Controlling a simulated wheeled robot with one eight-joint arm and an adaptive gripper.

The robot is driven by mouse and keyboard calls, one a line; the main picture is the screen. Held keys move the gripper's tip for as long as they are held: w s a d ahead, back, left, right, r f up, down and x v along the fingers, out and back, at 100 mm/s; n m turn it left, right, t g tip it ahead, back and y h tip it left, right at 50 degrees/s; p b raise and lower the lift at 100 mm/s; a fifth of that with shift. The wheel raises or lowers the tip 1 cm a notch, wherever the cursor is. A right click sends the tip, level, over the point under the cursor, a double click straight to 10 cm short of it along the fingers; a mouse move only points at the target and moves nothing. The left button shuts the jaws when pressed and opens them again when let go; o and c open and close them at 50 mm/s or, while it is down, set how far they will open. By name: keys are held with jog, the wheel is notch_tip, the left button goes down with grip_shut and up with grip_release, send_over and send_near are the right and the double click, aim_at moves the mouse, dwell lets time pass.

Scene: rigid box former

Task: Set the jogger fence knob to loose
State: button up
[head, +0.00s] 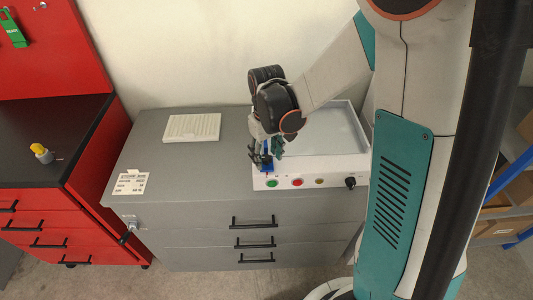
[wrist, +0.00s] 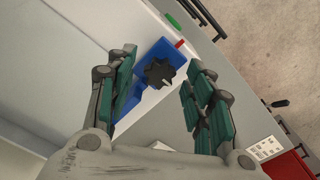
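The jogger fence knob is a dark, lobed knob (wrist: 160,73) with a small light pointer mark. It sits on a blue bracket (wrist: 178,53), which is also visible in the head view (head: 267,167) at the left front corner of the white tray unit. My gripper (wrist: 160,95) is open, with its green-padded fingers on either side of the knob and apart from it in the wrist view. In the head view my gripper (head: 266,150) is right over the knob and partly hides it. The setting labels around the knob cannot be read.
The white tray (head: 325,141) has a green button (head: 271,183), a red button (head: 298,182) and a black knob (head: 350,182) along its front. A white slatted panel (head: 192,127) and a printed card (head: 131,183) lie on the grey cabinet. A red workbench stands left.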

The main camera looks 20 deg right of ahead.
aim_at(266, 158)
notch_tip(266, 158, up, 12)
dwell(0.7)
dwell(0.4)
jog(key=s+r+m+t, duration=0.1)
jog(key=s+r+t, duration=0.1)
jog(key=s, duration=0.5)
jog(key=s+r+m+t, duration=0.1)
jog(key=s+r+t, duration=0.1)
jog(key=s+t, duration=0.3)
jog(key=s, duration=0.3)
jog(key=shift+s+a+r, duration=0.15)
jog(key=shift+a+r, duration=0.05)
jog(key=shift+r, duration=0.2)
